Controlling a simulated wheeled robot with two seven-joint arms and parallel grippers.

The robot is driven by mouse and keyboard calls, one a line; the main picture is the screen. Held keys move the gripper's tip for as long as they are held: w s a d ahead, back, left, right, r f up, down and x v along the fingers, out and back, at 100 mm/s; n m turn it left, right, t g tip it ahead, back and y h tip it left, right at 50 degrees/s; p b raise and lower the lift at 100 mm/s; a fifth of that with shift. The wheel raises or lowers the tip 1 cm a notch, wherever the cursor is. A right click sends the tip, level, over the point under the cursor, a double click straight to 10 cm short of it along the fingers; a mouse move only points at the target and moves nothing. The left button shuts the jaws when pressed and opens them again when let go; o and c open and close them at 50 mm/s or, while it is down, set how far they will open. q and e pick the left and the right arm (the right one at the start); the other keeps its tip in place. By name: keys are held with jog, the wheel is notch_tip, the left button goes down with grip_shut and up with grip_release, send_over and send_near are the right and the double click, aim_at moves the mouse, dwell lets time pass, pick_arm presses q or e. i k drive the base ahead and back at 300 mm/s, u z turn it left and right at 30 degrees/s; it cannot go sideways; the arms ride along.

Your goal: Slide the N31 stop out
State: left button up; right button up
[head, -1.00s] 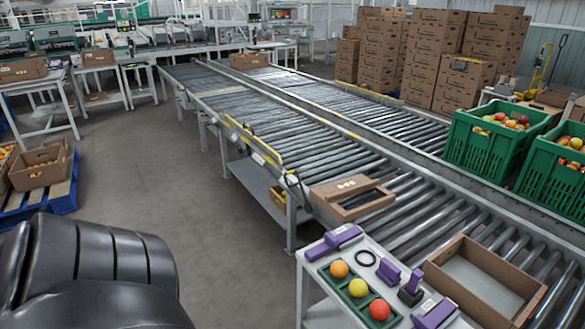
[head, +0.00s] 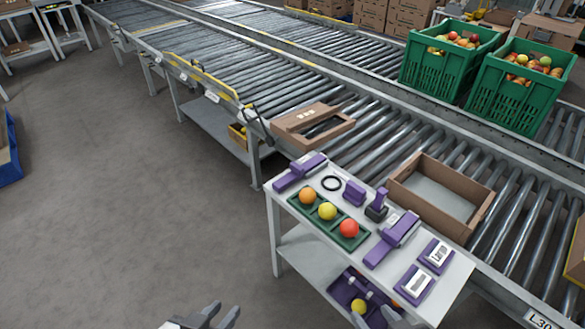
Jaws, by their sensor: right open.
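No N31 marking is readable, so I cannot tell which part is the N31 stop. The roller conveyor (head: 255,95) runs from upper left to lower right, with small white labels along its near rail (head: 212,97) and a yellow bar (head: 200,78) above it. A larger label beginning "L30" (head: 540,320) is cut off at the lower right. My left gripper (head: 225,312) is open and empty over the floor at the bottom edge. My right gripper (head: 375,318) is open at the bottom edge, in front of the cart's lower shelf, partly cut off.
A white cart (head: 450,275) holds purple tools (head: 392,240), a black ring (head: 332,184) and a green tray (head: 327,222) with three fruits. An open carton (head: 405,200) and a cardboard frame (head: 290,125) lie on the rollers. Green crates (head: 430,75) stand behind.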

aim_at(298, 172)
jog(key=z, duration=0.05)
jog(key=k, duration=0.5)
jog(key=u, duration=0.35)
jog(key=i, duration=0.9)
jog(key=z, duration=0.8)
jog(key=i, duration=0.4)
jog(key=z, duration=0.35)
